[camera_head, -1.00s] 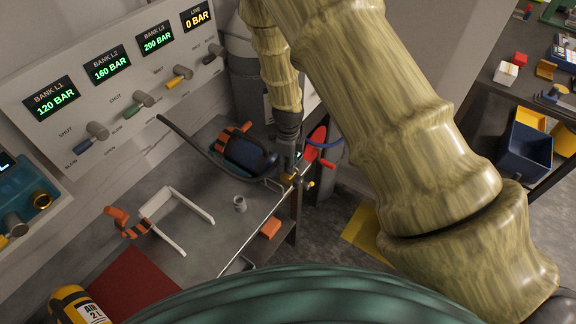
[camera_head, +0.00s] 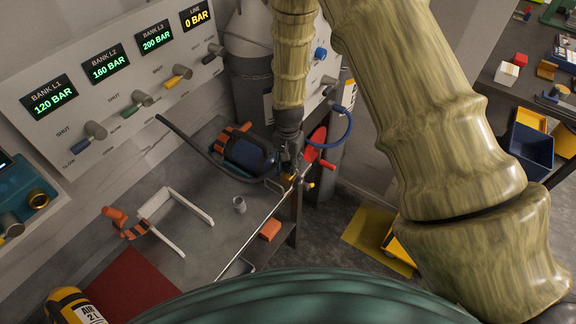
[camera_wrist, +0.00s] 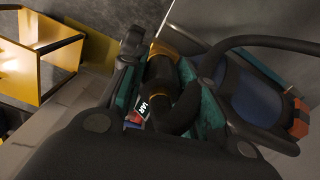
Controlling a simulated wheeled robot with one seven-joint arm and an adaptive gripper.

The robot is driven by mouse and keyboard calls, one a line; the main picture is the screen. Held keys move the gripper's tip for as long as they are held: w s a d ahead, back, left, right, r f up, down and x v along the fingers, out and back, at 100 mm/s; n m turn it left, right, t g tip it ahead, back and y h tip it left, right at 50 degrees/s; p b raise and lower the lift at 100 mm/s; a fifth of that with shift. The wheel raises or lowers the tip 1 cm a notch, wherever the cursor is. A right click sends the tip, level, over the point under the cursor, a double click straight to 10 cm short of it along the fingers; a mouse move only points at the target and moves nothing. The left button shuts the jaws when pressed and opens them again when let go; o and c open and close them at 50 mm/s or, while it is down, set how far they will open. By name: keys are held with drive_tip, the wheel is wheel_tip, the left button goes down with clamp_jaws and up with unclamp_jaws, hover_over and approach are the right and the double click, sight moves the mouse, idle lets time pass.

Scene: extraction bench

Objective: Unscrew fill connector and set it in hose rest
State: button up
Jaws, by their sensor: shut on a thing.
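My gripper (camera_head: 289,160) is over the bench's right edge, beside the dark blue cylinder (camera_head: 248,151) with orange ends. The wrist view shows its fingers (camera_wrist: 165,95) closed around a black fitting with gold bands (camera_wrist: 163,50), which looks like the fill connector. Whether its thread is engaged is hidden. The black fill hose (camera_head: 205,155) runs from the panel, past the cylinder, to the gripper. It also curves across the wrist view (camera_wrist: 265,42).
A red mat (camera_head: 125,280) and a yellow air cylinder (camera_head: 72,304) are in front. The gauge panel (camera_head: 125,95) stands behind. A red lever (camera_head: 316,145) is close right of the gripper.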

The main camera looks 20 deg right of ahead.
drive_tip(key=n, duration=0.4)
drive_tip(key=o, duration=1.2)
